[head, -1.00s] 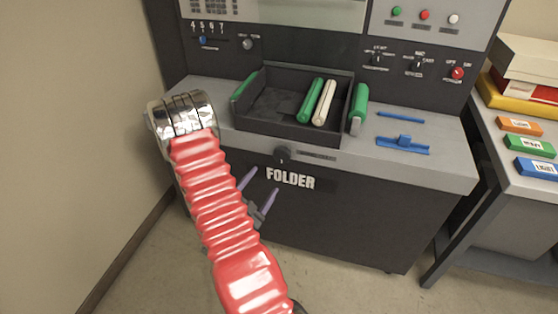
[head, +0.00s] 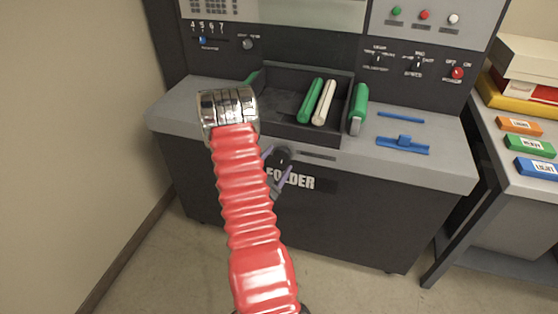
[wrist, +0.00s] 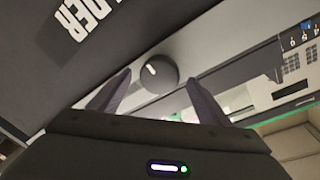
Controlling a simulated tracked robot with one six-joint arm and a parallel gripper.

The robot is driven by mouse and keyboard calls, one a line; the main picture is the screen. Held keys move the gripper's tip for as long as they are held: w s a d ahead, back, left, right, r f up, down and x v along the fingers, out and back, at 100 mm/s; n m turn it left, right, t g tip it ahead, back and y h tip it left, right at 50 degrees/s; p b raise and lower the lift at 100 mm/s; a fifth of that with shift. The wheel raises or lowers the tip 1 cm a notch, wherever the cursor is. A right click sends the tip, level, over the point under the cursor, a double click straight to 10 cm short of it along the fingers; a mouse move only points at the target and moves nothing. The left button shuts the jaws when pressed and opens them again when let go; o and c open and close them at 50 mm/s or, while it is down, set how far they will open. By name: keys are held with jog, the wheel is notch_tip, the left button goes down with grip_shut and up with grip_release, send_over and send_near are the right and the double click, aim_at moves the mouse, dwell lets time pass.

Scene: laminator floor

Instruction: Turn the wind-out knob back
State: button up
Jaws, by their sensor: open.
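A round dark knob (head: 283,156) sits on the front edge of the grey machine, just above the FOLDER lettering. In the wrist view the knob (wrist: 157,74) shows a short white mark on its face, tilted in the picture. My gripper (head: 276,166) is open, with its purple fingers at the knob in the head view. In the wrist view my gripper (wrist: 158,78) has one fingertip on either side of the knob, with gaps visible. I cannot tell whether the fingertips reach past its face. My red arm hides part of the front panel.
Above the knob is a dark tray (head: 258,130) holding green and cream rolls. A blue slider (head: 402,146) lies on the ledge to the right. Small switches and a red knob (head: 457,73) are on the upper panel. A side table (head: 500,180) stands at right.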

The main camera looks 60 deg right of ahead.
jog(key=shift+d, duration=0.8)
